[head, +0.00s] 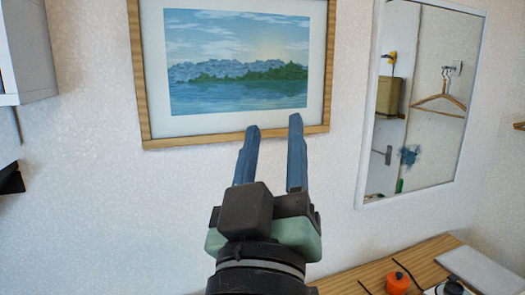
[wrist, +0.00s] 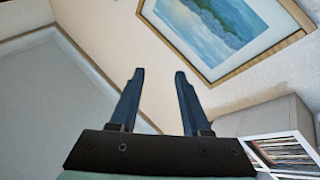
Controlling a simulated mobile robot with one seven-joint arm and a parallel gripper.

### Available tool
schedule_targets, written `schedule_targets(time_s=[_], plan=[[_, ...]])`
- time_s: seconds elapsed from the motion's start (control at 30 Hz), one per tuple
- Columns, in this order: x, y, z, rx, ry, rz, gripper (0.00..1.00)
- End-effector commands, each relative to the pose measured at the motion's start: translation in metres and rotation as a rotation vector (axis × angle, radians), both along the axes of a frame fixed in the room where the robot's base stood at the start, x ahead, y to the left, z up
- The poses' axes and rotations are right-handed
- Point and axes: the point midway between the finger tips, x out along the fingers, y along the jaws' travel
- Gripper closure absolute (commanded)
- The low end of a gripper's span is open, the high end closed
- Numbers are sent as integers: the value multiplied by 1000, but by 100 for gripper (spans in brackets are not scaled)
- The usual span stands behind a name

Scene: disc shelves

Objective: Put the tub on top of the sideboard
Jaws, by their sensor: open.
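My gripper (head: 273,125) is raised in front of the wall, with its two blue fingers apart and nothing between them. The wrist view also shows the gripper (wrist: 159,72) open and empty. A wooden top (head: 345,281) shows at the lower right of the head view; I cannot tell whether it is the sideboard. A small orange container (head: 397,283) with a dark top stands on it, to the right of and below my gripper. I cannot tell whether it is the tub. No other tub is recognisable in either view.
A framed lake picture (head: 238,70) hangs on the wall behind my gripper. A white-framed mirror (head: 430,120) hangs to its right. A white unit (head: 28,45) juts in at upper left. The wrist view shows a white-framed compartment of disc cases (wrist: 285,152) at lower right.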

Motion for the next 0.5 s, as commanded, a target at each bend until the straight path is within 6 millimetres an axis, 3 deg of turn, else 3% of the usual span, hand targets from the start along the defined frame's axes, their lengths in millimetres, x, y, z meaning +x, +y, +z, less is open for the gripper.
schedule_targets(time_s=[0.03, 0.1, 0.2, 0.3, 0.5], plan=[[-21, 2, 32, 81, -99, 79, 53], [-46, 5, 63, 172, -200, 185, 53], [-70, 9, 88, 249, -288, 290, 53], [-81, 10, 97, 279, -321, 336, 53], [-81, 11, 97, 284, -323, 342, 53]])
